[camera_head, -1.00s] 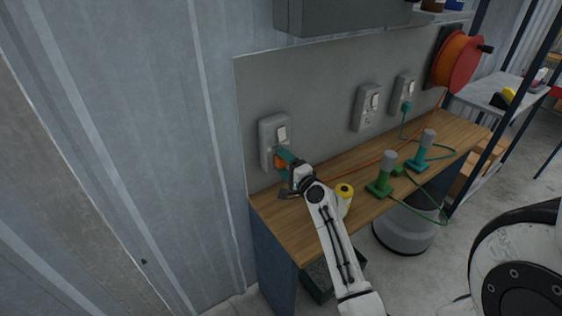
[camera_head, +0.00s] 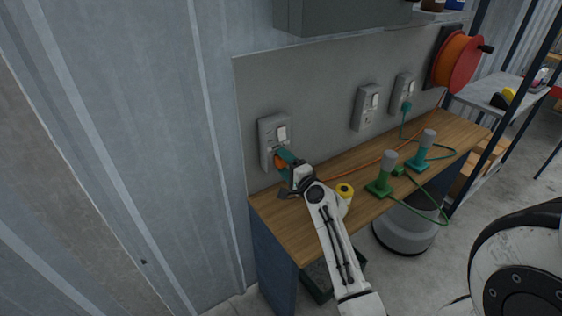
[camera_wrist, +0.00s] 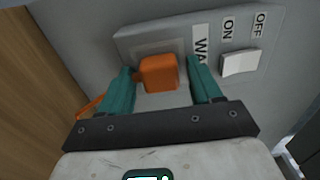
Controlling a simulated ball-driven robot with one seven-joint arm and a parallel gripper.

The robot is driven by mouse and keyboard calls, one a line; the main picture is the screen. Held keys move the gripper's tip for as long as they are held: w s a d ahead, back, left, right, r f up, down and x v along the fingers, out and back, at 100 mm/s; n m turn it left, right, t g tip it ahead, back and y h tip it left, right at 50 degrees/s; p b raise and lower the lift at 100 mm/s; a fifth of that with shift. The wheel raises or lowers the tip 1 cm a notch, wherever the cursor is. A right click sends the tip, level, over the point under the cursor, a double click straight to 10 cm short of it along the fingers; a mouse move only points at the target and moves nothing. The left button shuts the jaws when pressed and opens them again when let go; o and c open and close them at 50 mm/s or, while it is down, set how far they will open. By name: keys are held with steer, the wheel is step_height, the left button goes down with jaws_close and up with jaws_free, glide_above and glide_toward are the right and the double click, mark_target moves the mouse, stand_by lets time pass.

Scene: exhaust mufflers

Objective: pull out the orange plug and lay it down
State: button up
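The orange plug (camera_wrist: 158,72) sits in the left wall socket (camera_wrist: 150,45), just in front of its plate. It also shows in the head view (camera_head: 281,161), partly hidden by my gripper. My gripper (camera_wrist: 162,66) has its teal fingers on either side of the plug, with a visible gap on each side, so it is open around the plug and not clamped on it. In the head view my gripper (camera_head: 283,157) reaches to the socket from the lower right. An orange cord (camera_wrist: 92,106) shows beyond the left finger.
A white rocker switch (camera_wrist: 240,62) marked ON and OFF is right of the plug. The wooden bench (camera_head: 272,212) has bare room at its left front.

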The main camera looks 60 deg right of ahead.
jaws_close()
stand_by(0.4)
steer(key=shift+v, duration=3)
steer(key=shift+w, duration=0.1)
